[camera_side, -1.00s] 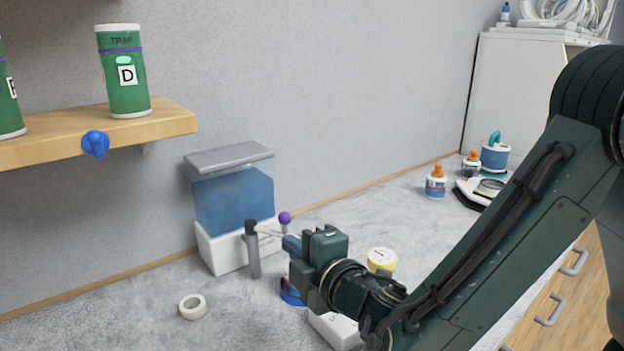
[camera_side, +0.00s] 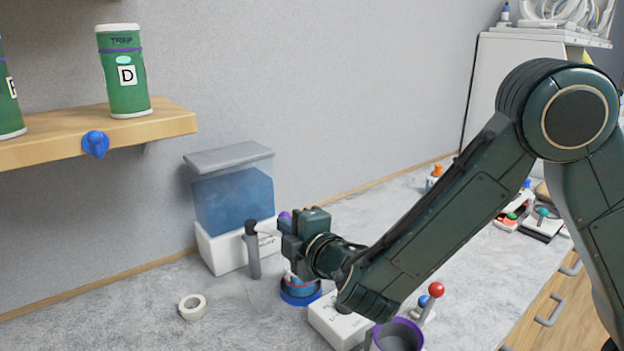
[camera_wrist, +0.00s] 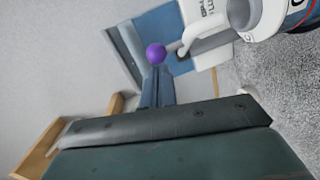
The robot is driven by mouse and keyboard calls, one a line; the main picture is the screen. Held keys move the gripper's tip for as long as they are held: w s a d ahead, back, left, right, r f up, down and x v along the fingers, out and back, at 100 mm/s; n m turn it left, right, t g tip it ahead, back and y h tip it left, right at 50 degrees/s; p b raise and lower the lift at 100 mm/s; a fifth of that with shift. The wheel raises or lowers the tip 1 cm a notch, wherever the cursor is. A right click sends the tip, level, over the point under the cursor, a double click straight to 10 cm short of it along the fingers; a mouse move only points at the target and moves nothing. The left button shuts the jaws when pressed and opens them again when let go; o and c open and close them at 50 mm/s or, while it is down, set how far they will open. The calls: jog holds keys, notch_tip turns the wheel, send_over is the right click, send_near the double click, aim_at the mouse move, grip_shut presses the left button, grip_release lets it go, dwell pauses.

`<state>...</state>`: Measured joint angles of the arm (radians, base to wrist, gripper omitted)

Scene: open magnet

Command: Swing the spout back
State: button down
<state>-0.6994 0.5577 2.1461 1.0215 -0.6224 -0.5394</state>
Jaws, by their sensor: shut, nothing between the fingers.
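A dispenser with a blue tank (camera_side: 233,200) and white base (camera_side: 222,252) stands against the wall. A grey upright piece with a dark top (camera_side: 253,255) stands at its front; I cannot tell if this is the spout. A purple ball (camera_wrist: 156,53) shows just past my fingertips in the wrist view; a light grey rod (camera_wrist: 204,43) ends close to it. In the side view the ball is mostly hidden by my gripper (camera_side: 284,222). My gripper is shut and empty, its tips close to the ball. I cannot tell whether they touch.
A blue-based container (camera_side: 300,290) stands below my gripper, with a white box (camera_side: 338,322) in front. A purple-rimmed cup (camera_side: 398,336) and a red-knobbed stick (camera_side: 436,290) are under my arm. A tape roll (camera_side: 193,306) lies left. A wooden shelf (camera_side: 160,124) holds green canisters (camera_side: 124,75).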

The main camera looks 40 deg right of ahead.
jog(key=shift+w+d, duration=0.1)
jog(key=shift+d, duration=0.4)
dwell(0.3)
jog(key=w+d, duration=0.7)
jog(key=d, duration=0.1)
jog(key=shift+w, duration=0.35)
dwell(0.5)
jog(key=shift+s, duration=0.2)
dwell(1.3)
jog(key=s+d+r, duration=0.2)
jog(key=s+d, duration=0.4)
jog(key=s, duration=0.5)
jog(key=shift+d, duration=0.2)
